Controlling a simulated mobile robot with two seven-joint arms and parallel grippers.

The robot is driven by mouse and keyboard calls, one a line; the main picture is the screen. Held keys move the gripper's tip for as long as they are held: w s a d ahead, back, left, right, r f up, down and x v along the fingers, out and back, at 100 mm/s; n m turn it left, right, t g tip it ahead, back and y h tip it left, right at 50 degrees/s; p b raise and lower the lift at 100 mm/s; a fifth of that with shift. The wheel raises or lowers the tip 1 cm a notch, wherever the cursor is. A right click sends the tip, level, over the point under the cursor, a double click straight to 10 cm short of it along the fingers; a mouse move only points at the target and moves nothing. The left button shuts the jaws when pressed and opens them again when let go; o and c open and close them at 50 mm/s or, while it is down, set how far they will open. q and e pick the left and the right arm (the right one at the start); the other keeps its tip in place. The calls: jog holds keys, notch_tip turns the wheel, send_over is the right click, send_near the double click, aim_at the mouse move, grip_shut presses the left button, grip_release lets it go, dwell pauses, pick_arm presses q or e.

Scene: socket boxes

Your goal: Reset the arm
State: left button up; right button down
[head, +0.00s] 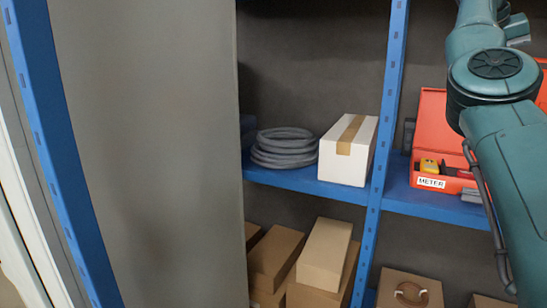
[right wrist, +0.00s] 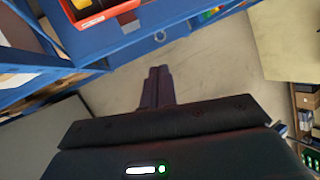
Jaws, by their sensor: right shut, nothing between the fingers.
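My right arm (head: 500,120) comes down the right side of the head view, in front of the shelf; its gripper is outside that view. In the right wrist view my right gripper (right wrist: 158,72) is shut, its two dark fingers together with nothing between them. It points over bare floor (right wrist: 200,65), apart from the blue shelf. My left gripper is not in view.
A blue shelf rack (head: 290,180) holds a grey coiled hose (head: 283,150), a white box (head: 345,152) and an open red case (head: 432,110) labelled METER, partly behind my right arm. Cardboard boxes (head: 325,252) stand below. A grey panel (head: 150,150) covers the left.

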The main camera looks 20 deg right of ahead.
jog(key=w+d+f+g+h, duration=0.2)
jog(key=d+f+g+h, duration=0.2)
jog(key=g+h, duration=0.5)
jog(key=w+a+f+n+t+h, duration=0.6)
jog(key=w+a+n+t+h, duration=0.6)
jog(key=n, duration=0.4)
jog(key=w+a+f+n+t+y, duration=0.2)
jog(key=a+f+n+t+y, duration=0.8)
jog(key=f+n, duration=0.25)
jog(key=w+a+f+n+t+y, duration=0.3)
jog(key=a+f+n+t+y, duration=0.5)
jog(key=f+n+t+y, duration=0.45)
jog(key=s+a+f+n+g+y, duration=0.3)
jog(key=s+a+f+n+g, duration=0.15)
jog(key=a+f, duration=0.35)
jog(key=s+a+f+n+g+y, duration=0.3)
jog(key=s+a+f, duration=0.3)
jog(key=f, duration=0.4)
jog(key=s+a+f+n+g+y, duration=0.1)
jog(key=s+a+f+g, duration=0.2)
jog(key=s, duration=0.7)
jog(key=s+a+f+n+g+y, duration=0.1)
jog(key=s+a+f+g, duration=0.3)
jog(key=s+a+f, duration=0.4)
jog(key=shift+s+f, duration=0.65)
jog(key=shift+s, duration=0.55)
